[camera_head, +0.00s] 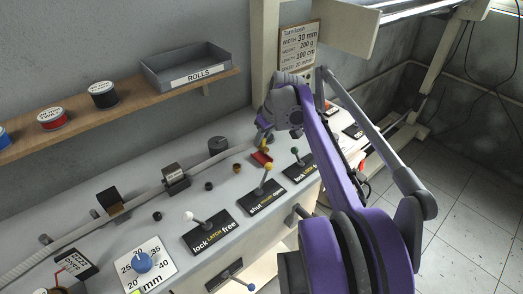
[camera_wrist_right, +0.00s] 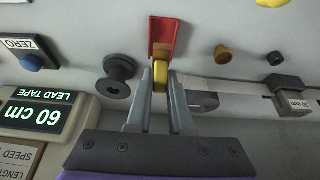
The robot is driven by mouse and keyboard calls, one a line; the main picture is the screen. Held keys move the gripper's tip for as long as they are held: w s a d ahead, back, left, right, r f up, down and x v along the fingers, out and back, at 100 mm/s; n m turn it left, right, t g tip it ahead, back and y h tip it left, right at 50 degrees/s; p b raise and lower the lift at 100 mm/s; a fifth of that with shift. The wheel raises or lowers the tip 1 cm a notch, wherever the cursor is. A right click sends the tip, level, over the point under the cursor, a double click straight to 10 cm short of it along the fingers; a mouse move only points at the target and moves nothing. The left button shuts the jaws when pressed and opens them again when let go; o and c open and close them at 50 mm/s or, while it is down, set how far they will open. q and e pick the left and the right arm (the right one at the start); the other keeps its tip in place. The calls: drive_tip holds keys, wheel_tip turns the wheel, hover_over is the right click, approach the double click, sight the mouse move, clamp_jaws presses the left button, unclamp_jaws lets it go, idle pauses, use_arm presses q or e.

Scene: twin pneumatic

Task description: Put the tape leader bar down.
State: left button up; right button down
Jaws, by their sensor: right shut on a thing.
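The tape leader bar (camera_head: 261,158) appears as a red piece with a yellow grip, at the bench top near the middle of the head view. In the right wrist view it (camera_wrist_right: 162,32) lies just beyond the fingertips, with its yellow part between them. My right gripper (camera_head: 264,141) reaches down over it, and the right wrist view shows its fingers (camera_wrist_right: 160,85) shut on the yellow part. I cannot tell whether the bar touches the bench or hangs just above it. My left gripper is not in view.
A black spool-like roller (camera_wrist_right: 119,72) stands close beside the fingers. A lit display (camera_wrist_right: 45,115) reads 60 cm. Levers with yellow (camera_head: 269,168), white (camera_head: 190,218) and green (camera_head: 294,151) knobs stand on the bench front. A shelf (camera_head: 125,108) holds rolls and a grey tray (camera_head: 188,70).

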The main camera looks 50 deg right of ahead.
sight(264, 144)
drive_tip(key=shift+f+b, duration=0.35)
drive_tip(key=shift+f, duration=1.55)
drive_tip(key=shift+f, duration=0.15)
drive_tip(key=c, duration=0.8)
unclamp_jaws()
drive_tip(key=p+v, duration=0.2)
drive_tip(key=v, duration=1)
